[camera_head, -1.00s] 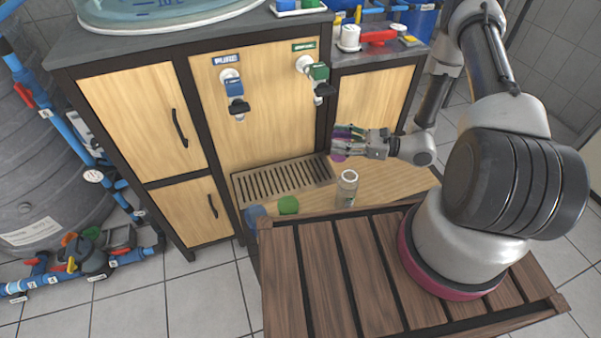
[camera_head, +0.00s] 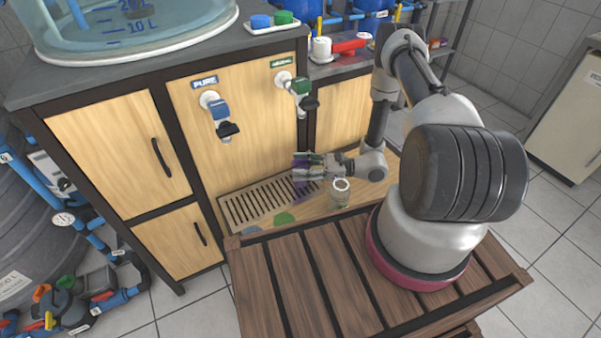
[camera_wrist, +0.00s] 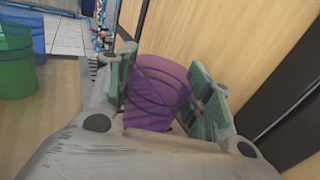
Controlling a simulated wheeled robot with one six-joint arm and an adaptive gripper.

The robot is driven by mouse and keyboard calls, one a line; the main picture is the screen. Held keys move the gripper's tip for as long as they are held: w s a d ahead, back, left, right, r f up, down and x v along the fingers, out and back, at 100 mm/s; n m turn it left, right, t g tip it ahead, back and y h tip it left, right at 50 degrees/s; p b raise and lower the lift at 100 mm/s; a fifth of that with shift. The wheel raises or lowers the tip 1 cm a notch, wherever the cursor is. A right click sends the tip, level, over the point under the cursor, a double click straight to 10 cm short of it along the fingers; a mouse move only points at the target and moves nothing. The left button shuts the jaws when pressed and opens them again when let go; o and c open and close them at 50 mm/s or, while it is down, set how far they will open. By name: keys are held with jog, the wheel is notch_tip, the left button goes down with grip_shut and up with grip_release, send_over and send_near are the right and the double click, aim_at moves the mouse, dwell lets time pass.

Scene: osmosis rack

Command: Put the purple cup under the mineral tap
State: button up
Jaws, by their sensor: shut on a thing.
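The purple cup (camera_wrist: 160,85) is between the green-padded fingers of my gripper (camera_wrist: 172,100), which is shut on it. The mineral tap (camera_head: 300,88), with a green body and green label, is on the cabinet front, above and slightly left of my gripper. I cannot tell whether the cup touches the grate.
The blue pure tap (camera_head: 221,115) is to the left. A clear jar (camera_head: 340,195) stands close to my gripper. A green cup (camera_head: 285,218) and a blue cup (camera_head: 251,230) stand in front of the grate. A slatted wooden table (camera_head: 290,280) is nearest.

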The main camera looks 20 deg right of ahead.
jog(key=shift+f, duration=1.2)
jog(key=shift+f, duration=0.2)
jog(key=o, duration=0.7)
jog(key=shift+o, duration=0.2)
